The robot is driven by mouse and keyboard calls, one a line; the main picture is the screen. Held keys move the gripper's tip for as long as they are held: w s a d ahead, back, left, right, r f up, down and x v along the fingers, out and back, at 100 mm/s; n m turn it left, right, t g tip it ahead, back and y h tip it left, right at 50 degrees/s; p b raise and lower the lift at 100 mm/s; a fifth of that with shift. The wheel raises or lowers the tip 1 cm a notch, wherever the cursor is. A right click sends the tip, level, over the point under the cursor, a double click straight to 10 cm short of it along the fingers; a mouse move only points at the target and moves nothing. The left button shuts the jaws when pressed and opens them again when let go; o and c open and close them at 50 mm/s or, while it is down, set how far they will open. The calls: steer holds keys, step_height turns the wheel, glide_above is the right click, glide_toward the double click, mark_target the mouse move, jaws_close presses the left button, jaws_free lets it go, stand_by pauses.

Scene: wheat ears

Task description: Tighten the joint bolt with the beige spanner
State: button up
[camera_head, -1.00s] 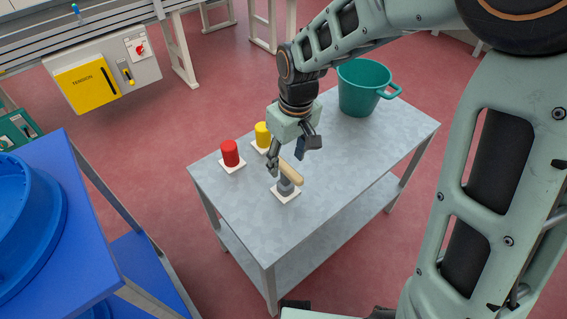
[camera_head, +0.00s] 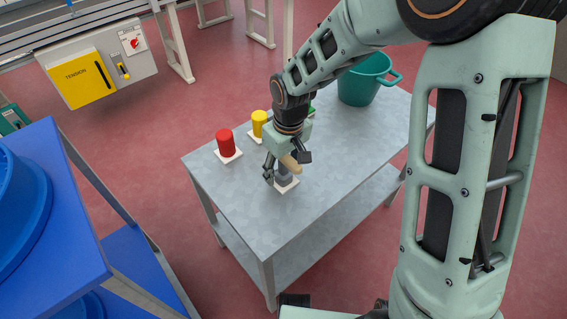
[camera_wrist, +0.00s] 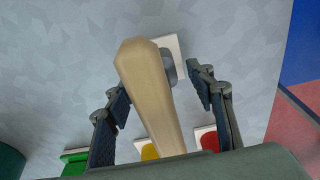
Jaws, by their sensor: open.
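The beige spanner (camera_head: 291,163) shows as a plain beige bar at a grey upright piece (camera_head: 284,176), which stands on a white square plate (camera_head: 288,187) near the table's front edge. I take the grey piece for the joint bolt, but its shape is partly hidden. My gripper (camera_head: 286,168) is just above it, pointing down. In the wrist view the bar (camera_wrist: 150,95) runs lengthwise between my open fingers (camera_wrist: 155,82), with a gap on both sides. The grey piece (camera_wrist: 168,66) and the plate (camera_wrist: 171,43) show behind the bar's far end.
On the grey table (camera_head: 235,190) stand a red cylinder (camera_head: 226,142) and a yellow one (camera_head: 260,123), each on a white plate. A green item (camera_wrist: 75,158) is partly hidden. A teal bucket (camera_head: 366,83) is at the back. A blue table (camera_head: 60,220) stands left.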

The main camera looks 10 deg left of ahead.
mark_target(282, 161)
steer(key=shift+c, duration=0.4)
jaws_close()
steer(key=shift+r, duration=0.1)
steer(key=shift+r, duration=0.1)
steer(key=shift+r, duration=0.25)
step_height(282, 161, up, 2)
steer(key=shift+r+p, duration=0.15)
steer(key=shift+p, duration=0.45)
steer(key=s+a+r+p, duration=0.3)
steer(key=s+a+r, duration=0.4)
steer(key=a+r, duration=0.3)
steer(key=shift+a, duration=1.05)
